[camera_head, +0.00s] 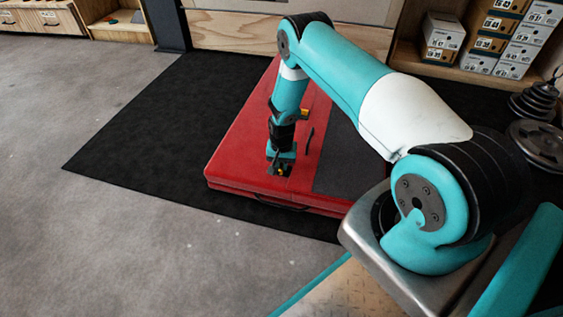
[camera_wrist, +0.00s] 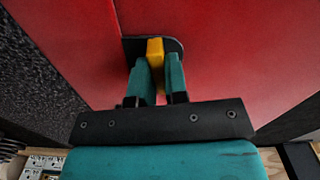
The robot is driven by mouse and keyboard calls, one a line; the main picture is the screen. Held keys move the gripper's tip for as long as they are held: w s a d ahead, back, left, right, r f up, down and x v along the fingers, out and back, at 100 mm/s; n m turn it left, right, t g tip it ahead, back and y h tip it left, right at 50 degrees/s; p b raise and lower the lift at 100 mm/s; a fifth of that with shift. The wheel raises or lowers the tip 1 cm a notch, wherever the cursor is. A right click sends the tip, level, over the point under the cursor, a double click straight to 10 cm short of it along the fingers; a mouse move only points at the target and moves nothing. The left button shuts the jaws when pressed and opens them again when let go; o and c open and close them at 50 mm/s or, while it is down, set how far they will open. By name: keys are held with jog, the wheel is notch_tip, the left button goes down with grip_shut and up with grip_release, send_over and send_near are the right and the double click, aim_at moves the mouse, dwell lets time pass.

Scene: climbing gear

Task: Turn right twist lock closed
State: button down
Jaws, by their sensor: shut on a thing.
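The twist lock is a small yellow handle (camera_wrist: 155,50) on a dark base plate (camera_wrist: 131,45), set in the red padded top of a large case or mat (camera_head: 235,150). In the wrist view the handle stands upright in the picture, across the plate's wider direction. My gripper (camera_wrist: 159,72) has its two teal fingers on either side of the handle, shut on it.
The red thing lies on a black floor mat (camera_head: 130,130). A dark grey panel (camera_head: 340,165) covers its right part. A small orange-yellow piece (camera_head: 304,114) shows beside my wrist; I cannot tell what it is. Shelves with shoe boxes (camera_head: 443,35) stand behind. Left floor is free.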

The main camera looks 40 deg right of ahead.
jog(key=shift+m, duration=0.8)
jog(key=c, duration=1.1)
grip_release()
jog(key=shift+c, duration=0.2)
jog(key=shift+r+p, duration=0.1)
jog(key=shift+p, duration=0.25)
notch_tip(320, 180, up, 17)
jog(key=p, duration=0.7)
jog(key=shift+r+p, duration=0.15)
jog(key=shift+p, duration=0.2)
